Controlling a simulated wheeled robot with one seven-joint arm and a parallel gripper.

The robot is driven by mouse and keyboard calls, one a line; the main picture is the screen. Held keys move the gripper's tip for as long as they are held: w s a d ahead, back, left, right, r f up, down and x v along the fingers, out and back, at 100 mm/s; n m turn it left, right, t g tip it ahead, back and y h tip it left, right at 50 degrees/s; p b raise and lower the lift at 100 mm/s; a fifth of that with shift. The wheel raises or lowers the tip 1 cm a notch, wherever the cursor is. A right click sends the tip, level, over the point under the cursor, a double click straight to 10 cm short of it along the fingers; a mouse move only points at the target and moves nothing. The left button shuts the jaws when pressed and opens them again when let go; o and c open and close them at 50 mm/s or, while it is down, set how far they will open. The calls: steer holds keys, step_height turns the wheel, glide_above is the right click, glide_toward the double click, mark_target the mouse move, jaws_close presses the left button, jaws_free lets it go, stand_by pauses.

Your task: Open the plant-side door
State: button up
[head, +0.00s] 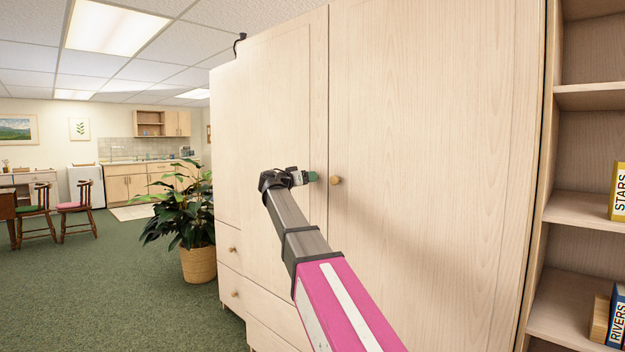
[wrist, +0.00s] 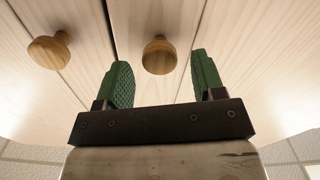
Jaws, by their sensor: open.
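The plant-side door (head: 285,110) is the left of two pale wooden cabinet doors, nearer the potted plant (head: 185,215). It looks closed. My gripper (head: 312,177) is in front of its right edge, hiding its knob in the head view. In the wrist view, which looks upside down, this round wooden knob (wrist: 159,55) lies between or just beyond my green fingertips (wrist: 160,70). My gripper is open, and I see no contact with the knob. The right door (head: 430,120) looks closed. Its knob (head: 335,180) shows just right of my gripper and at left in the wrist view (wrist: 48,50).
Drawers with knobs (head: 234,294) are below the plant-side door. An open bookshelf (head: 580,205) with books stands at the right. Green carpet (head: 110,285) is clear to the left of the plant. Chairs (head: 80,208) and a kitchenette (head: 140,183) are farther back.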

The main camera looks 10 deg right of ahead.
steer(key=shift+x, duration=1.7)
jaws_close()
